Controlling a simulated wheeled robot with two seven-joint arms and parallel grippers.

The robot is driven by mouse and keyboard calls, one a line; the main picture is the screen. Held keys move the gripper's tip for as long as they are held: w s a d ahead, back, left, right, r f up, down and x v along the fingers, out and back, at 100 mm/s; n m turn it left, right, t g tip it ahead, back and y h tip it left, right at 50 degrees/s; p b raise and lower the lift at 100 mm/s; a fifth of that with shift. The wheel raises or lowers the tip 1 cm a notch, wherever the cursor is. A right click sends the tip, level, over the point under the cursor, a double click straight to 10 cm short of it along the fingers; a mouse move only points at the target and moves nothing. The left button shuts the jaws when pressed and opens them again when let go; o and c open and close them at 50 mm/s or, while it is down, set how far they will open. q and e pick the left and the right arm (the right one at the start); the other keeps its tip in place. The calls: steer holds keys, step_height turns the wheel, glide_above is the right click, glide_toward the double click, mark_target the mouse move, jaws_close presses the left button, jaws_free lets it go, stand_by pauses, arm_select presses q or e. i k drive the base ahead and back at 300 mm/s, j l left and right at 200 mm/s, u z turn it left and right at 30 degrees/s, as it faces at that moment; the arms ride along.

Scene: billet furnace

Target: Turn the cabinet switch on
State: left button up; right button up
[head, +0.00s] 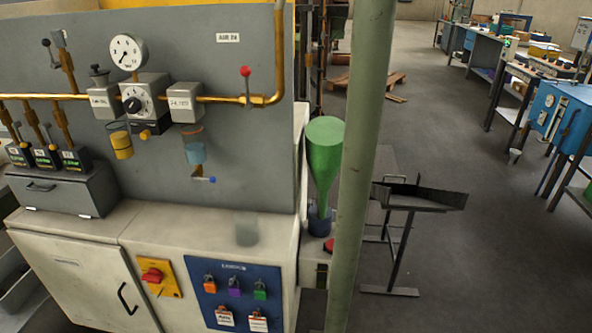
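A red rotary switch (152,275) sits on a yellow plate (171,288) on the front of the pale cabinet (75,275), low in the head view. Its red knob looks roughly level, but its exact setting is too small to read. The plate is between the cabinet door with a black handle (128,298) and a blue panel (236,274). Neither of my grippers shows in the head view.
The blue panel carries orange, purple and green padlocks and tags. Above the worktop are a gauge (128,51), brass pipe and red-knobbed valve lever (245,72). A green post (360,150) stands right of the cabinet, beside a green funnel-shaped object (324,160). Open floor lies beyond.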

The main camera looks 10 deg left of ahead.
mark_target(154, 276)
steer(key=u, duration=1.25)
